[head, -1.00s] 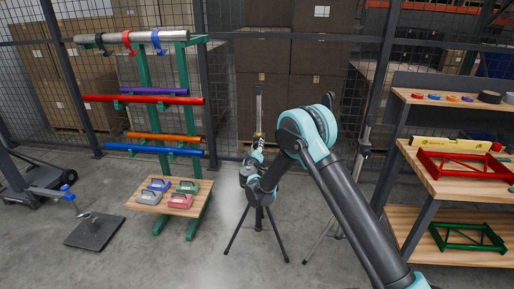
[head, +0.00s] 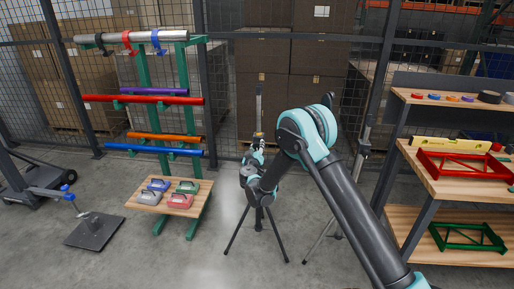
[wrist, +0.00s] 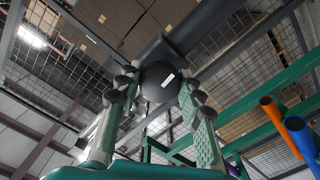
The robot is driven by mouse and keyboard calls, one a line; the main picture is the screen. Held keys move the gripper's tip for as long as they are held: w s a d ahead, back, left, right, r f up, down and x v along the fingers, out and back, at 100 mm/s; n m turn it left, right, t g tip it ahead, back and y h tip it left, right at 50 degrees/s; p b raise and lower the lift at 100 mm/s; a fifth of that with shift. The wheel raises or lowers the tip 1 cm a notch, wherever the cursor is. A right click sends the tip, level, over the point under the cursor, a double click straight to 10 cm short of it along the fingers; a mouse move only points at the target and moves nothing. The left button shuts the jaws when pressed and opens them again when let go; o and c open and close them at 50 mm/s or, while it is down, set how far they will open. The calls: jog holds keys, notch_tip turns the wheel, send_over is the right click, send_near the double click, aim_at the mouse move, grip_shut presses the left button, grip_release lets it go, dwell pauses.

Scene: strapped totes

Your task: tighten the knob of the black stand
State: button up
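The black stand (head: 258,222) is a tripod with thin splayed legs on the floor, in the middle of the head view. Its upright rises behind my arm, and the knob is hidden there. In the wrist view the knob (wrist: 159,82) is round and black with a white mark, against a dark tube of the stand (wrist: 200,22). My gripper (wrist: 160,88) has its two green-padded fingers on opposite sides of the knob, with the tips against its edges. In the head view my gripper (head: 256,152) is small and partly hidden at the stand's upright.
A second, greyer stand (head: 365,135) is just right of my arm. A green rack (head: 146,75) with coloured tubes is on the left. A shelf (head: 455,180) with red and green frames is on the right. A mesh fence runs behind.

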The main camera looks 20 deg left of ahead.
jog(key=o, duration=0.4)
jog(key=v, duration=1.2)
jog(key=shift+d+r, duration=0.1)
jog(key=shift+d, duration=0.05)
